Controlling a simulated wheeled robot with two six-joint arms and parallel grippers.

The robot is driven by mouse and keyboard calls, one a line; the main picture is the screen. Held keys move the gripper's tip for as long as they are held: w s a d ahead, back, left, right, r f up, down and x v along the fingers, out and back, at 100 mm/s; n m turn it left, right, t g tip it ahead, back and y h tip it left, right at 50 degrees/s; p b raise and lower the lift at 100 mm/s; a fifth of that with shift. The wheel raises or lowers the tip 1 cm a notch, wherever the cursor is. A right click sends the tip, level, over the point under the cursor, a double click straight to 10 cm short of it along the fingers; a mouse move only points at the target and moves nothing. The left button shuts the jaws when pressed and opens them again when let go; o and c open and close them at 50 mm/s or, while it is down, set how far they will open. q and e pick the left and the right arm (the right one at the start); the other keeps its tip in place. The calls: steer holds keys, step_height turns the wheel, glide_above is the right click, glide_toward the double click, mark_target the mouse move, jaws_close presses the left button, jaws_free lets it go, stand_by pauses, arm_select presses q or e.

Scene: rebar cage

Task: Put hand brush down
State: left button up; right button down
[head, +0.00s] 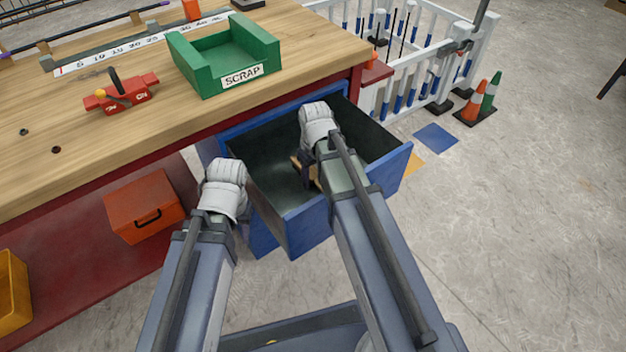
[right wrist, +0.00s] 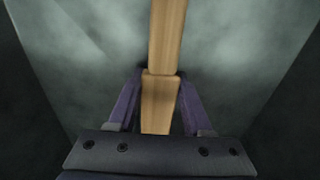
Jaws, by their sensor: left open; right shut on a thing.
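The hand brush shows as a pale wooden length (right wrist: 165,40) in the right wrist view, where it runs away from me between my fingers. In the head view only a small tan piece of the hand brush (head: 314,173) shows beside the gripper; its bristles are hidden. My right gripper (right wrist: 158,82) is shut on the wood. In the head view the right gripper (head: 308,168) reaches down inside an open blue drawer (head: 392,176) with a dark interior. I cannot tell whether the brush touches the drawer floor. My left gripper (head: 240,222) is open at the drawer's left side, its fingers mostly hidden.
The drawer sticks out below a wooden bench top (head: 320,55). On the bench are a green scrap tray (head: 190,72) and a red tool (head: 125,95). A red box (head: 145,205) is on the lower shelf. A white fence (head: 410,70) and cones (head: 472,102) stand at the back right.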

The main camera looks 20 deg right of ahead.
mark_target(314, 175)
steer(key=shift+f, duration=0.2)
steer(key=shift+c, duration=1.6)
jaws_free()
steer(key=shift+r, duration=0.15)
step_height(314, 175, up, 12)
steer(key=p, duration=1.2)
steer(key=shift+s+r, duration=0.15)
